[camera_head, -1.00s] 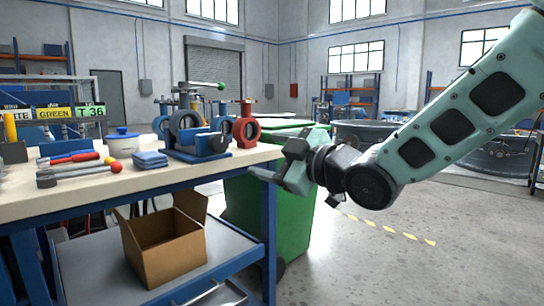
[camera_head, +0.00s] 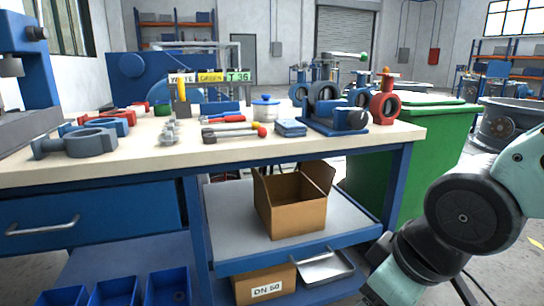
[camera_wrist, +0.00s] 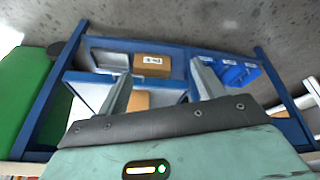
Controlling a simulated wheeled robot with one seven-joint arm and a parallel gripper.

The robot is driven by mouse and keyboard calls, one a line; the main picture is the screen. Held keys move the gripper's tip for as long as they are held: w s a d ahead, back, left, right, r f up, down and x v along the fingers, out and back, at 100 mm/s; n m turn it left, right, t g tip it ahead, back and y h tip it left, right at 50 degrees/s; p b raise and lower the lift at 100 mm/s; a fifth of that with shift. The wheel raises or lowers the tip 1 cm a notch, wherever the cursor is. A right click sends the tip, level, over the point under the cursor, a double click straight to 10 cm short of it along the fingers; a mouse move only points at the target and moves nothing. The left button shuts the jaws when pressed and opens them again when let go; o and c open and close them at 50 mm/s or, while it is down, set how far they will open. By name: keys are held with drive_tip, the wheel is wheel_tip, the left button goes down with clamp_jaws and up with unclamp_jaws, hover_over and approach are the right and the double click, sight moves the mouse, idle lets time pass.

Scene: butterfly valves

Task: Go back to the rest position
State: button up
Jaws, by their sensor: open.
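My gripper (camera_wrist: 161,84) shows in the wrist view with its two fingers spread apart and nothing between them. In the head view my arm is at the lower right, and the gripper is partly cut off by the bottom edge, in front of the workbench's right end. The workbench (camera_head: 225,163) has a pale top and blue frame. On its right end stand a valve fixture on a blue base (camera_head: 340,128) and a red valve body (camera_head: 384,106). My gripper is apart from these.
A green bin (camera_head: 430,125) stands right of the bench, close to my arm. An open cardboard box (camera_head: 297,218) sits on the lower shelf (camera_head: 228,215). Blue bins (camera_head: 115,291) are at the lower left. Open floor shows at the far right.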

drive_tip(key=s+g+h+p, duration=0.2)
drive_tip(key=s+g, duration=0.2)
drive_tip(key=s, duration=0.5)
wheel_tip(320, 180, up, 37)
drive_tip(key=p, duration=3.6)
drive_tip(key=shift+a+m+p, duration=0.25)
drive_tip(key=shift+m+p, duration=0.05)
drive_tip(key=shift+p, duration=0.1)
drive_tip(key=shift+w, duration=0.1)
